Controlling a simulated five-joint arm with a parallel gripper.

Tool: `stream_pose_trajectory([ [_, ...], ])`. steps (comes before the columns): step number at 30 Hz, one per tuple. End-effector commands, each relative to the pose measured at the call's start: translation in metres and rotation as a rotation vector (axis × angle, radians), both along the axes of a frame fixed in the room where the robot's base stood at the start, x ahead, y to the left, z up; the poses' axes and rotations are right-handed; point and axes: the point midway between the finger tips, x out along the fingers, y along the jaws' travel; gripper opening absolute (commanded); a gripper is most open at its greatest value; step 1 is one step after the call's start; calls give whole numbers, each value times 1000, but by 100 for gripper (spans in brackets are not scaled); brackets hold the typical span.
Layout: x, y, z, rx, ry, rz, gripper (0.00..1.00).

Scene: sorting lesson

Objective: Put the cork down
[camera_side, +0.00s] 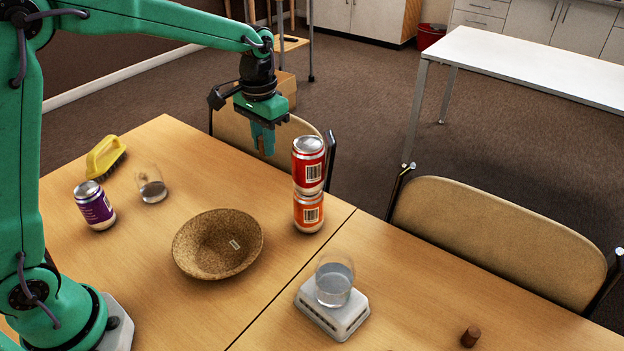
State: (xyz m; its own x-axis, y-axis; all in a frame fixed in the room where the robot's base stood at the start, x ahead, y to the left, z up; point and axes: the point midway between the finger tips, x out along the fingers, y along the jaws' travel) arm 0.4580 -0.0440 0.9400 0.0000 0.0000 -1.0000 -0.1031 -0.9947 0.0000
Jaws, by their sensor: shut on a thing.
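My gripper (263,146) is in the air over the far edge of the wooden table, left of the stacked cans. Its teal fingers point down and are shut on a small brown thing, seemingly the cork (261,143). The fingers cover most of it, so its shape is hard to tell. It is held clear of the table.
A red can (308,164) stands on an orange can (308,212). A speckled brown bowl (190,255), purple can (95,206), glass (151,186) and yellow brush (104,156) are left. A glass (334,283) stands on a white block (330,320). A dark brown cylinder (471,337) is lower right.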

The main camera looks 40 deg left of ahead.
Motion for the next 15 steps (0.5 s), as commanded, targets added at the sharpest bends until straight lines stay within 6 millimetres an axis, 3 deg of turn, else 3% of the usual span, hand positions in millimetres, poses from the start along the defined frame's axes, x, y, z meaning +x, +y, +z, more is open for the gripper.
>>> stream_pose_trajectory([
  [9, -73, -51, 6, 0, -1, 99, 0],
  [15, -125, -73, 4, 0, -1, 171, 0],
])
